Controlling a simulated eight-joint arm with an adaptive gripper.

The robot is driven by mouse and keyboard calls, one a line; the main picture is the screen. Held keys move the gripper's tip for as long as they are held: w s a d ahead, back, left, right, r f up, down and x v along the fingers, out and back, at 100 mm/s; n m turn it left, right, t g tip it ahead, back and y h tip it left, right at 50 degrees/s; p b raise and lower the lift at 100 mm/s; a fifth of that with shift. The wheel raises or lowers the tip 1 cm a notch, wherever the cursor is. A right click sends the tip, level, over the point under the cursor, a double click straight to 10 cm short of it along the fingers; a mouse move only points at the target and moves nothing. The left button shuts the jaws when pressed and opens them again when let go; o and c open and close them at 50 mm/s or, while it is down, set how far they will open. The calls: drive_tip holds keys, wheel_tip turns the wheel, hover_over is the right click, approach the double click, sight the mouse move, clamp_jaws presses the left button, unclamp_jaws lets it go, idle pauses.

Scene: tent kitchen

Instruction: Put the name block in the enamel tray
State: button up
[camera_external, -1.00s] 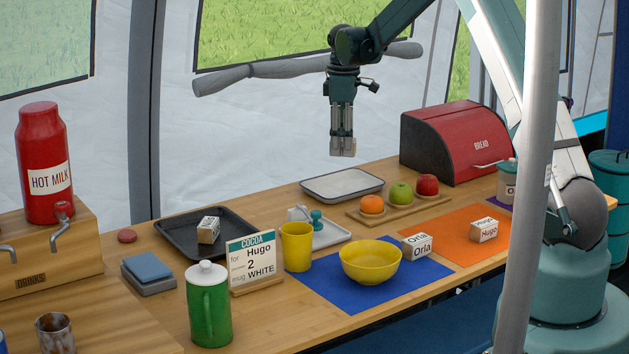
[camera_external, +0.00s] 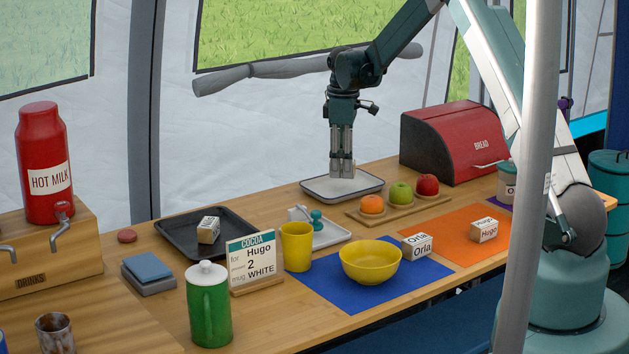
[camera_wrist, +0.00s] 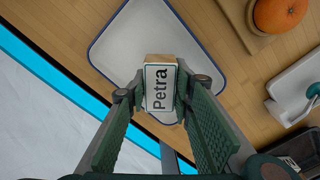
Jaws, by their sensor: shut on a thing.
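The name block (camera_wrist: 159,88) is a small wooden block with a white face reading "Petra", seen in the wrist view. My gripper (camera_wrist: 160,92) is shut on it, one finger on each side. The enamel tray (camera_wrist: 116,48) is white with a dark blue rim and lies under the block in the wrist view. In the external view my gripper (camera_external: 342,172) points straight down over the enamel tray (camera_external: 369,187). The block is low over the tray there; I cannot tell whether it touches the bottom.
A wooden board with an orange (camera_external: 371,204), a green apple (camera_external: 401,193) and a red apple (camera_external: 428,184) lies right of the tray. The red bread bin (camera_external: 455,140) stands behind it. Other name blocks lie on the dark tray (camera_external: 180,240), blue mat and orange mat (camera_external: 450,235).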

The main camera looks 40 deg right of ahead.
drive_tip(key=shift+f+b, duration=0.4)
drive_tip(key=shift+f, duration=1.45)
drive_tip(key=shift+f, duration=0.1)
drive_tip(key=o, duration=0.9)
wheel_tip(320, 180, up, 12)
drive_tip(key=shift+r+p, duration=0.15)
drive_tip(key=shift+p, duration=0.9)
